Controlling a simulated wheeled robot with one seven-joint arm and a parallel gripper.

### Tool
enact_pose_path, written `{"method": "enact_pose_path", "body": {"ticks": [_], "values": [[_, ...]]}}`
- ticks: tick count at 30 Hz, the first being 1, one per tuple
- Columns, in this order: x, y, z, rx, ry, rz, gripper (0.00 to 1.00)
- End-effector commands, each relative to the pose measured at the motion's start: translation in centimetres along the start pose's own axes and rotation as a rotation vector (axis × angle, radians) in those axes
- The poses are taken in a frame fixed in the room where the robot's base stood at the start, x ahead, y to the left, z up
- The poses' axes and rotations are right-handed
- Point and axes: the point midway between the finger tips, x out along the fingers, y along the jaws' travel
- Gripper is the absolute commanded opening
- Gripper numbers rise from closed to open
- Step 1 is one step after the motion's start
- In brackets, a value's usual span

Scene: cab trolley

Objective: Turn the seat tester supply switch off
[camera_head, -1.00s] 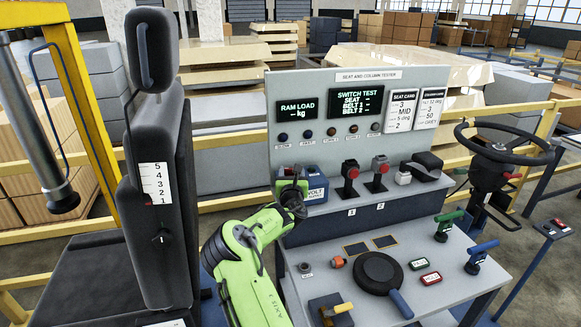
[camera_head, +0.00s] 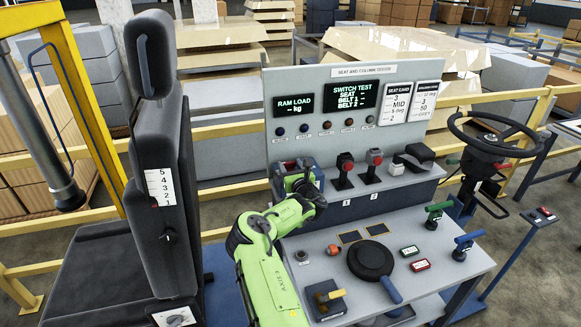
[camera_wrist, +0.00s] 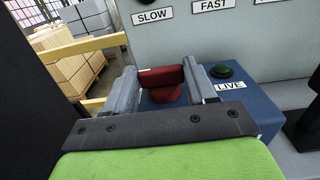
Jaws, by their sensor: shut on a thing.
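The supply switch is a red knob (camera_wrist: 162,88) on top of the blue supply box (camera_wrist: 256,110), seen in the wrist view. My gripper (camera_wrist: 160,74) has a grey finger on each side of the knob and is shut on it. Beside the knob are a dark green lamp (camera_wrist: 221,71) and a LIVE label (camera_wrist: 230,85); the lamp looks unlit. In the head view my gripper (camera_head: 299,181) is over the blue box (camera_head: 318,174) at the left end of the bench shelf and hides the knob and most of the box's label.
The tester panel (camera_head: 400,72) with dark displays stands behind the box. Two red-topped switches (camera_head: 344,166) stand to its right. The black seat (camera_head: 160,170) is close on the left of my arm.

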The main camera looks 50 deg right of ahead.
Motion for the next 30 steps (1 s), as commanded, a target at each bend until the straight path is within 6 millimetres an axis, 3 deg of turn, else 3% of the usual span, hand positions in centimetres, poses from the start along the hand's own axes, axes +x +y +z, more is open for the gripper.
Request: {"method": "enact_pose_path", "body": {"ticks": [1,2,6,17,23,30], "values": [[0.0,0.1,0.1,-0.001,-0.003,0.003,0.25],[0.0,0.1,0.1,-0.002,-0.003,0.003,0.59],[0.0,0.1,0.1,-0.002,-0.002,0.002,0.80],[-0.5,0.0,0.0,-0.002,0.000,-0.001,0.81],[-4.3,0.0,-0.1,-0.003,0.002,-0.004,0.81],[-10.6,0.0,-0.1,-0.003,0.001,-0.004,0.81]]}}
